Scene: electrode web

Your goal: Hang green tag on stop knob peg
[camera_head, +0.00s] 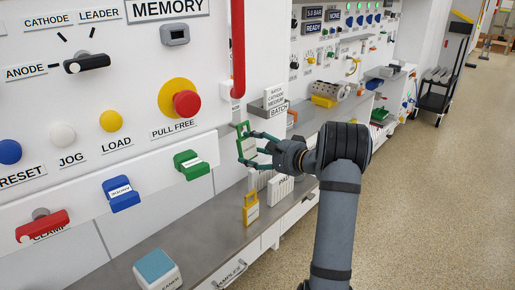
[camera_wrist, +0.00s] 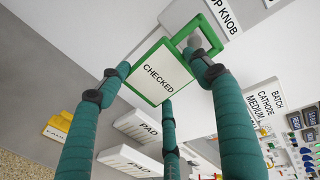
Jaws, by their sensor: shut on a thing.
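The green tag (camera_wrist: 160,73), a white plate marked CHECKED with a green frame and a loop at one end, is held in my gripper (camera_wrist: 163,82). The fingers close on its edges. In the head view my gripper (camera_head: 257,144) holds the tag (camera_head: 241,131) upright in front of the white panel. In the wrist view a grey rounded peg end (camera_wrist: 194,41) shows inside the tag's loop, below a label reading "OP KNOB". I cannot tell whether the loop is around the peg or only in line with it. The head view does not show this peg clearly.
A yellow tag (camera_head: 250,210) stands on the grey shelf below, near white pads (camera_head: 279,190). A red button (camera_head: 187,103) sticks out left of my gripper. Open floor lies right.

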